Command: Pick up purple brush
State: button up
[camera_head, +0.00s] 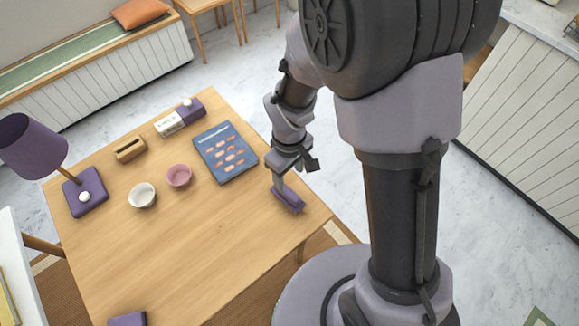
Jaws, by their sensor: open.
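A small purple block-shaped thing, which looks like the purple brush (291,200), is near the right edge of the wooden table (220,260). My gripper (279,182) comes down from above and is right at its upper left end. The jaws are open, but the fingers are small here and partly merge with the purple thing. I cannot tell whether they touch it or stand around it.
A blue menu board (226,152) lies left of my gripper. A pink bowl (178,176), a white bowl (142,195), a wooden holder (130,149) and a purple lamp (32,146) stand farther left. A purple item (128,319) is at the front edge. The table's middle front is clear.

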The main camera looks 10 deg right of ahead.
aim_at(289, 190)
notch_tip(289, 190, down, 8)
jog(key=b, duration=0.2)
jog(key=shift+a+r+b, duration=0.1)
jog(key=shift+b, duration=0.2)
jog(key=f+b, duration=0.1)
jog(key=f, duration=0.1)
jog(key=f+b, duration=0.2)
jog(key=f, duration=0.1)
jog(key=shift+s+a+f, duration=0.15)
jog(key=shift+a, duration=0.05)
grip_shut()
